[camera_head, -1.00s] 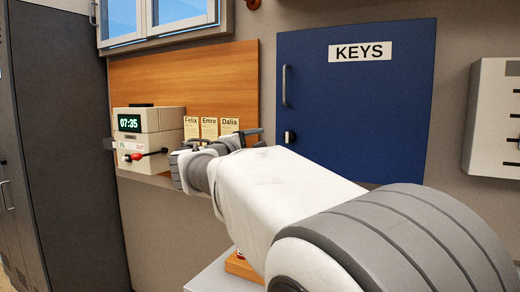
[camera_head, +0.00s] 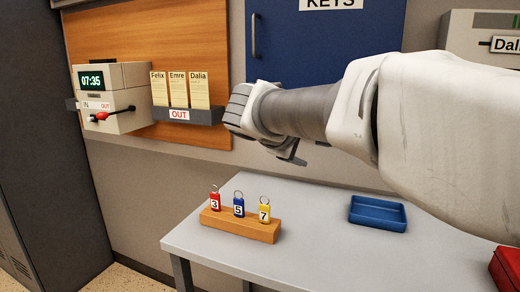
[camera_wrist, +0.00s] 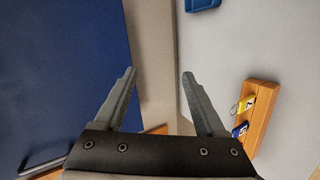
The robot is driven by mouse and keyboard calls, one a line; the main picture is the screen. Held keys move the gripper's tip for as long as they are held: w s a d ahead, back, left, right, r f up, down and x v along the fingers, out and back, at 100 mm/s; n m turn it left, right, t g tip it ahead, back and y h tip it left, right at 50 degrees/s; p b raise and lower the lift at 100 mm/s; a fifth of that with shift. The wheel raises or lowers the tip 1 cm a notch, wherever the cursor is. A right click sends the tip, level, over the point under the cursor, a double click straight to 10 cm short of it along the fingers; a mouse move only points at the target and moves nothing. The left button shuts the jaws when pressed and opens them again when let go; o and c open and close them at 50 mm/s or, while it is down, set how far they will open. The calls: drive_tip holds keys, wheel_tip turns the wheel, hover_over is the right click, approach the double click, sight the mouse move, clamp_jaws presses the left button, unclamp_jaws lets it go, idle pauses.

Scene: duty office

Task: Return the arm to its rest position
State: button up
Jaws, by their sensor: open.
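My gripper (camera_wrist: 160,75) is open and empty in the wrist view, its two fingers apart with the wall and the table edge beyond them. In the head view my arm reaches in from the right. My gripper (camera_head: 290,152) shows there below the blue cabinet, above the back edge of the table, partly hidden behind my wrist. It touches nothing that I can see.
A grey table (camera_head: 330,235) bears a wooden block (camera_head: 240,226) with red, blue and yellow numbered key tags, and a blue tray (camera_head: 378,213). A red object (camera_head: 508,268) is at right. On the wall are the OUT card rack (camera_head: 187,115), time clock (camera_head: 110,95) and KEYS cabinet (camera_head: 300,50).

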drive_tip(key=s+d+f+m+g+y, duration=0.2)
drive_tip(key=s+f+m, duration=0.25)
drive_tip(key=s, duration=0.45)
drive_tip(key=s+d+f+m+g+y+p, duration=0.1)
drive_tip(key=s+f+m+y, duration=0.15)
drive_tip(key=s+f, duration=0.5)
drive_tip(key=s+d+f+m+g+y, duration=0.2)
drive_tip(key=s+f+m, duration=0.2)
drive_tip(key=s, duration=0.7)
wheel_tip(320, 180, up, 18)
drive_tip(key=p, duration=1.7)
drive_tip(key=shift+n, duration=0.3)
drive_tip(key=shift+w+a+f, duration=0.1)
drive_tip(key=shift+f, duration=0.05)
